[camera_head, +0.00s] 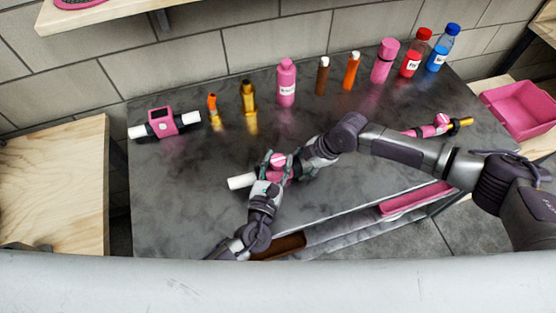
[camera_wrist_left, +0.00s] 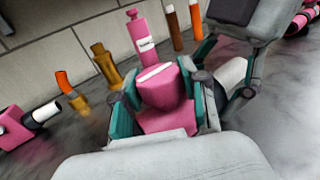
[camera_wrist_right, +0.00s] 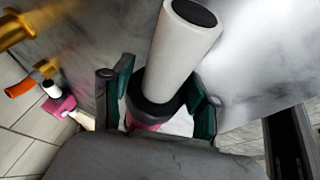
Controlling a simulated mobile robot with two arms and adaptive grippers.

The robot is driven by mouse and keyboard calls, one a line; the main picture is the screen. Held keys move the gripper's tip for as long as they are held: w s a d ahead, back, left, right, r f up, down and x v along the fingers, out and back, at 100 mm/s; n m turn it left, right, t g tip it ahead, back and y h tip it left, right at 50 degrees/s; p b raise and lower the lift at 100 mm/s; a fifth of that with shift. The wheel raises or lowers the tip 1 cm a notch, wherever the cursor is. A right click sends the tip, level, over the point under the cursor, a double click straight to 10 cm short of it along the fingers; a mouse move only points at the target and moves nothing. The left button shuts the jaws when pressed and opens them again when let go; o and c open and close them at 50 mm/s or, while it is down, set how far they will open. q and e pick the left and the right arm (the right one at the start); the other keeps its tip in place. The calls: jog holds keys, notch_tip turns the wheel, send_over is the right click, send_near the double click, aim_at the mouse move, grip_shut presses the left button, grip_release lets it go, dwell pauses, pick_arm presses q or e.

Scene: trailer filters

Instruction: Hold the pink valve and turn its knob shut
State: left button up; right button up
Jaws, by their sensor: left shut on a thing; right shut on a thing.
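The pink valve (camera_head: 278,160) is held over the front middle of the dark table, with its white pipe end (camera_head: 240,181) pointing left. My left gripper (camera_head: 272,183) is shut on the valve from the front. In the left wrist view the pink knob (camera_wrist_left: 160,88) with a white stripe on top shows between its teal fingers. My right gripper (camera_head: 298,170) is shut on the valve from the right. The right wrist view shows the white pipe (camera_wrist_right: 182,45) and dark collar between its fingers. Which part each finger pad touches is partly hidden.
Behind stand a pink meter (camera_head: 162,122), an orange fitting (camera_head: 214,108), a gold fitting (camera_head: 249,96), a pink bottle (camera_head: 286,84) and several other bottles. A pink bin (camera_head: 520,108) stands beyond the right edge.

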pick_arm(q)
jog(key=shift+h, duration=0.3)
jog(key=m+g+h, duration=0.1)
jog(key=m+h, duration=0.1)
jog(key=m+g+h, duration=0.1)
jog(key=m+h, duration=0.1)
jog(key=h, duration=0.1)
jog(key=shift+w+r+g, duration=0.1)
jog(key=shift+r+g, duration=0.05)
jog(key=shift+g, duration=0.25)
jog(key=shift+d+m+g+h, duration=0.1)
jog(key=shift+m+g+h, duration=0.8)
jog(key=shift+h, duration=0.2)
jog(key=shift+g, duration=0.3)
jog(key=o, duration=1.2)
